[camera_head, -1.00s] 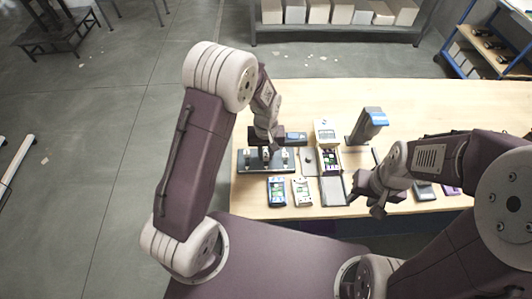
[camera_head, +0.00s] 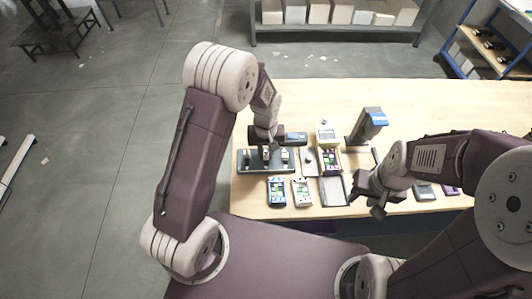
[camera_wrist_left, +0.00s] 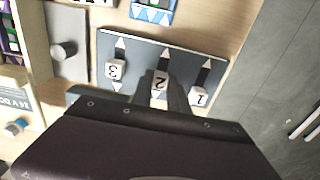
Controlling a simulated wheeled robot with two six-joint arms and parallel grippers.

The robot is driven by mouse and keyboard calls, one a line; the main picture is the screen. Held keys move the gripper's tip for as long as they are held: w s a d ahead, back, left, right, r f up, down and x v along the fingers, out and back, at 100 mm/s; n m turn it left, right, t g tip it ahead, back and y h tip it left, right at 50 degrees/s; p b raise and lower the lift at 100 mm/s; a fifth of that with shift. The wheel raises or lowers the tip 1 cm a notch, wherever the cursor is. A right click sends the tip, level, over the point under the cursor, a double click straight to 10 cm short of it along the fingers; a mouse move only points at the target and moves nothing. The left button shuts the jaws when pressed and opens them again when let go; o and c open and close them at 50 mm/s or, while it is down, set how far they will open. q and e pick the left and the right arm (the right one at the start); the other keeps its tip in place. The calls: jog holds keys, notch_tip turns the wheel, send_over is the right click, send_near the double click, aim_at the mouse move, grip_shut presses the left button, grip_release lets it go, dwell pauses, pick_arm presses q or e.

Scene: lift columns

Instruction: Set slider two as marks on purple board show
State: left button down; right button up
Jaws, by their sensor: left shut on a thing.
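The dark slider panel (camera_head: 243,166) lies on the table below my left gripper (camera_head: 268,147). The left wrist view shows the panel (camera_wrist_left: 138,58) with three white numbered knobs in arrowed slots, their numbers upside down. Knob three (camera_wrist_left: 115,70) is on the left, slider two's knob (camera_wrist_left: 160,83) in the middle, knob one (camera_wrist_left: 199,97) on the right. My left gripper (camera_wrist_left: 161,90) is shut on slider two's knob, hiding part of its slot. My right gripper (camera_head: 366,203) is open and empty.
A blue device (camera_head: 277,191) and a pale device (camera_head: 302,192) lie in front of the panel. A grey tray (camera_head: 334,190) is beside them. A blue-topped stand (camera_head: 368,124) rises at the back right. The table's far side is mostly clear.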

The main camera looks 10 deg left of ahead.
pick_arm(q)
jog(key=shift+w+a+r, duration=0.1)
jog(key=shift+w+a, duration=0.1)
jog(key=shift+w, duration=0.65)
jog(key=c, duration=1.5)
grip_release()
jog(key=shift+o, duration=1.1)
notch_tip(320, 180, up, 9)
jog(key=shift+a, duration=0.15)
